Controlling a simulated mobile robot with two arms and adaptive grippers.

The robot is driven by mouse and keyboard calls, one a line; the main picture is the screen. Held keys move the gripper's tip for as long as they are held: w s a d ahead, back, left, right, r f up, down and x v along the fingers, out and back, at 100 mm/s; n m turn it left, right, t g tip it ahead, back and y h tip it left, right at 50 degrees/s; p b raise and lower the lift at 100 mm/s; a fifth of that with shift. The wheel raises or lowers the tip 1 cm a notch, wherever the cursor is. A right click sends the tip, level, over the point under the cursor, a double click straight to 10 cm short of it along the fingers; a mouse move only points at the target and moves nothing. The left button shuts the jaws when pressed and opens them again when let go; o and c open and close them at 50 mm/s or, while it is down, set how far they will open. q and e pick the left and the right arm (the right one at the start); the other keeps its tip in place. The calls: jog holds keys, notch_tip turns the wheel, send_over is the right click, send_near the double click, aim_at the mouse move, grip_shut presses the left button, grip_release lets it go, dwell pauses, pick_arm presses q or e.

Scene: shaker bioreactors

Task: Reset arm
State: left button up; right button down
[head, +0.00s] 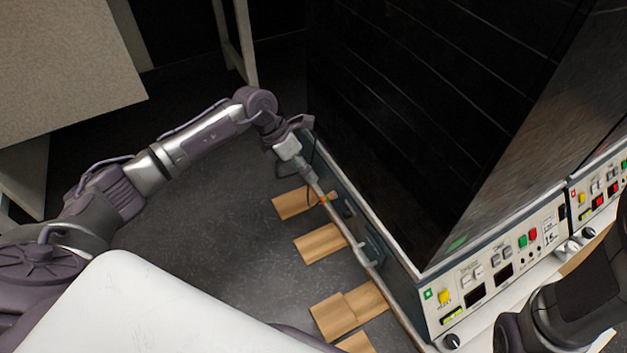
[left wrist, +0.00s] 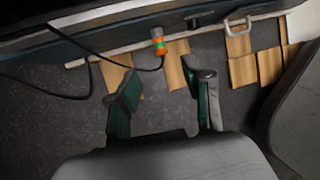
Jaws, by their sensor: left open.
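My left arm reaches in from the left of the head view. Its gripper (head: 303,165) is beside the side wall of the shaker bioreactor (head: 492,275), near the far end. In the left wrist view the two dark green fingers of the gripper (left wrist: 167,88) are spread apart with nothing between them. A cable with an orange and green connector (left wrist: 158,42) is beyond the fingertips, near the machine's lower edge. The connector also shows beside the gripper in the head view (head: 328,197). My right gripper does not show.
Several wooden blocks (head: 320,243) lie on the dark floor along the machine's side. A pale rail (head: 345,230) with a metal handle (left wrist: 238,25) runs along that side. A light table (head: 70,60) stands at upper left. Open floor (head: 215,230) lies between.

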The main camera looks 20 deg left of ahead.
pick_arm(q)
jog(key=shift+s+a+r, duration=0.1)
jog(key=shift+a+r, duration=0.2)
jog(key=shift+r, duration=0.35)
